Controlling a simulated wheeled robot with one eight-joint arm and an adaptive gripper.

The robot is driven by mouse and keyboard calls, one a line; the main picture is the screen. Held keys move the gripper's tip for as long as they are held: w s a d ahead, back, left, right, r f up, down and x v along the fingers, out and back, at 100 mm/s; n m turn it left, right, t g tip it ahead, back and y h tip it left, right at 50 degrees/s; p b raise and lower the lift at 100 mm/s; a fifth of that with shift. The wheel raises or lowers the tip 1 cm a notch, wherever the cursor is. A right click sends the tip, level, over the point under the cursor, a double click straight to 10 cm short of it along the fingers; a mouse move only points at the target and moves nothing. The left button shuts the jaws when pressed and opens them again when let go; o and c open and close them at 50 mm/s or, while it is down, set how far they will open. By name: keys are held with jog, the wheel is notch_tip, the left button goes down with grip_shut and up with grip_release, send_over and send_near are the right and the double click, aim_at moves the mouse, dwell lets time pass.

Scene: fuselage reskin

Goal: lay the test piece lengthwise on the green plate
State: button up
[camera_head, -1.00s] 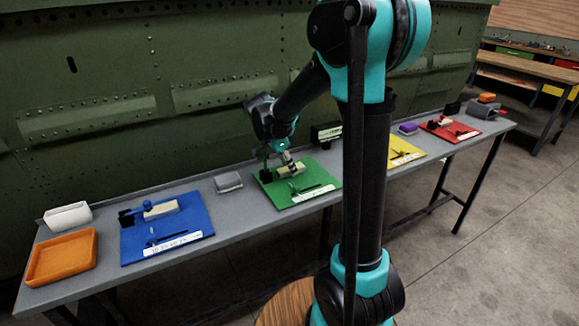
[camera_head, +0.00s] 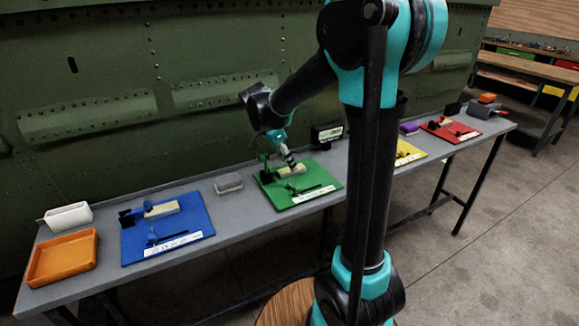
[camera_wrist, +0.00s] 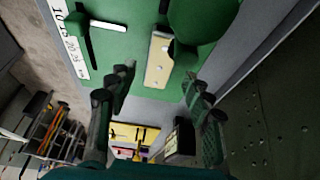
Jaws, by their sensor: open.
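The test piece (camera_head: 291,171), a pale cream bar, lies on the green plate (camera_head: 322,183) near the back of the plate's middle. In the wrist view the test piece (camera_wrist: 157,62) shows small holes along its face and lies flat. My gripper (camera_head: 290,161) is just above and behind the piece. In the wrist view my gripper (camera_wrist: 160,92) has its two dark fingers spread wide with nothing between them. A dark green rounded part of the fixture covers some of the plate beside the piece.
A blue plate (camera_head: 190,222) with its own pale block, an orange tray (camera_head: 62,282) and a white bin (camera_head: 68,216) stand to the left. A grey block (camera_head: 228,183) lies left of the green plate. A black display (camera_head: 327,134) stands behind it; yellow and red plates lie right.

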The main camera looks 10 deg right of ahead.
jog(key=v, duration=0.8)
jog(key=shift+r, duration=0.35)
